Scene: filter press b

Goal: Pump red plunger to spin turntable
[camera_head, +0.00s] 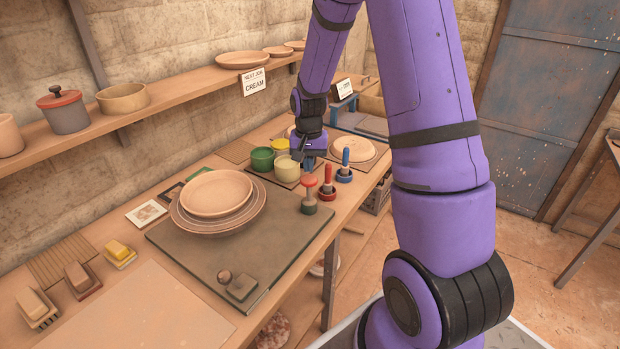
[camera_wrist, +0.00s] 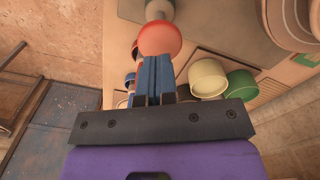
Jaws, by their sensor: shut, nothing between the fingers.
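The round turntable (camera_head: 182,222) sits on the slab under a pale plate (camera_head: 217,192).
Green (camera_head: 262,159) and cream (camera_head: 287,169) pots stand left of my gripper. Red-handled (camera_head: 328,180) and blue-handled (camera_head: 345,163) tools stand to the right. A small dark knob and block (camera_head: 241,287) lie on the slab's front. A shelf (camera_head: 150,105) runs along the wall.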

